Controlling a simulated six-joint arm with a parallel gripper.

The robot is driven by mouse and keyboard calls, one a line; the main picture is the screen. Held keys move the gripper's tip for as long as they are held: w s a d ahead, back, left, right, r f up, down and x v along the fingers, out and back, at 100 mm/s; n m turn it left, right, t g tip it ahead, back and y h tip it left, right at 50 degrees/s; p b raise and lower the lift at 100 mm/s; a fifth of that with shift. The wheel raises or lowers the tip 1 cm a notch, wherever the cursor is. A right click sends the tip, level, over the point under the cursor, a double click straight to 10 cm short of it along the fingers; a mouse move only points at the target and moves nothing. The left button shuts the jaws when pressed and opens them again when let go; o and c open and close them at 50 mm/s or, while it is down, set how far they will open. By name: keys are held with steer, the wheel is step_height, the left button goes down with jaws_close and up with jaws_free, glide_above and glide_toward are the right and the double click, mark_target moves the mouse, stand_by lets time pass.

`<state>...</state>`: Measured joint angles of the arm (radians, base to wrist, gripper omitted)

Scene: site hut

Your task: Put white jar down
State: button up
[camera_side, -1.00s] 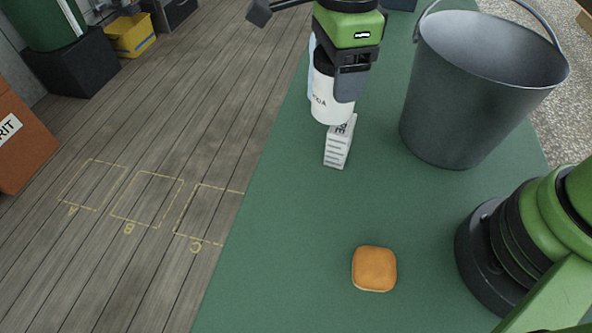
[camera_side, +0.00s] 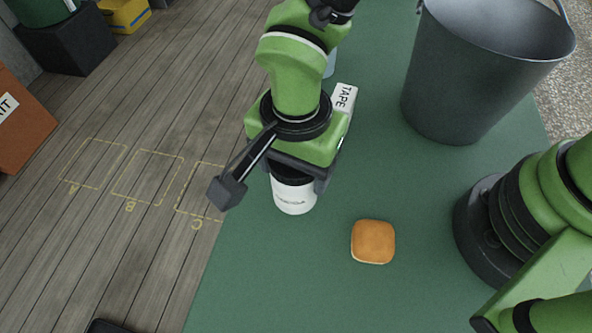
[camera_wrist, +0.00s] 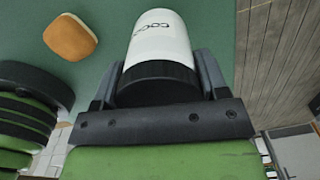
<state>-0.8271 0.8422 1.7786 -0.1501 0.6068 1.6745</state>
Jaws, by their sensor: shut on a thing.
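The white jar (camera_side: 294,196) has a black lid and dark lettering. My gripper (camera_side: 300,181) is shut on it near the lid, with a finger on either side. In the wrist view the jar (camera_wrist: 160,40) sits between the two fingers of my gripper (camera_wrist: 160,82). The jar is over the green table top (camera_side: 260,270), to the left of the bun. I cannot tell whether its base touches the table. My arm hides the top of the jar in the side view.
An orange-brown bun (camera_side: 373,241) lies close to the right of the jar. A white box marked TAPE (camera_side: 345,98) is behind my gripper. A grey bucket (camera_side: 470,80) stands at the back right. The table is clear in front of the jar.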

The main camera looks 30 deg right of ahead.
steer(key=shift+f, duration=1.15)
steer(key=o, duration=1.1)
steer(key=shift+f, duration=0.1)
